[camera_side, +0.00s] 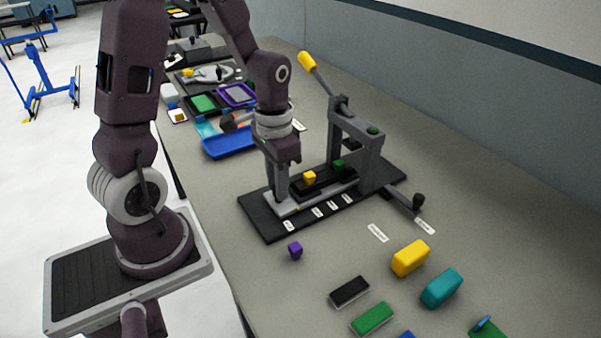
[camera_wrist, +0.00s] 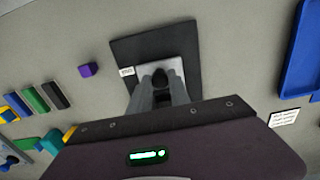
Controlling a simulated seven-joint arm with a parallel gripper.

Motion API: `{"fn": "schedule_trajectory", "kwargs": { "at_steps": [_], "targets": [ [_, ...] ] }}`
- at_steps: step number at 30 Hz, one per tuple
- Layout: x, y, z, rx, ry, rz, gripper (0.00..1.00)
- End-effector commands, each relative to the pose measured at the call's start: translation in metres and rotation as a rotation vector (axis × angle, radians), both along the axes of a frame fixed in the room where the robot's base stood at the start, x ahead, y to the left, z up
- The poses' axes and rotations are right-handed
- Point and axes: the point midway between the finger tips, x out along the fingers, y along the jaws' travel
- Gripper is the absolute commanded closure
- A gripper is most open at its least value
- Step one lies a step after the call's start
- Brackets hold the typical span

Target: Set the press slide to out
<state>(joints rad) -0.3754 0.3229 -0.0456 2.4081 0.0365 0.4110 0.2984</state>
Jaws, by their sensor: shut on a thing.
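The press (camera_side: 368,150) stands on a black base plate (camera_side: 262,222), with its yellow-handled lever (camera_side: 307,61) raised. Its slide is a light grey plate (camera_side: 284,207) that reaches toward the left end of the base. A dark tray with a small yellow block (camera_side: 309,177) and a green block (camera_side: 339,165) is on the slide. My gripper (camera_side: 281,192) is at the slide's left end, pointing down. In the wrist view, my gripper (camera_wrist: 161,98) is shut on the slide's black knob (camera_wrist: 160,79), above the grey plate (camera_wrist: 177,72). The fingers partly hide the knob.
Small labels line the front of the base. A black knob on a bar (camera_side: 418,201) sticks out at right. A purple cube (camera_side: 295,250), a yellow block (camera_side: 410,258) and a teal block (camera_side: 442,288) lie nearer. A blue tray (camera_side: 229,142) is behind my gripper.

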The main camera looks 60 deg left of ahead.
Motion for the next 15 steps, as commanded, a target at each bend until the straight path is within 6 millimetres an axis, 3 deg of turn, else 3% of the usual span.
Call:
{"fn": "schedule_trajectory", "kwargs": {
  "at_steps": [6, 15],
  "targets": [
    [-0.028, 0.0, 0.0, 0.0, 0.0, 0.001, 1.0],
    [-0.039, 0.0, 0.0, 0.0, 0.001, 0.0, 1.0]
  ]
}}
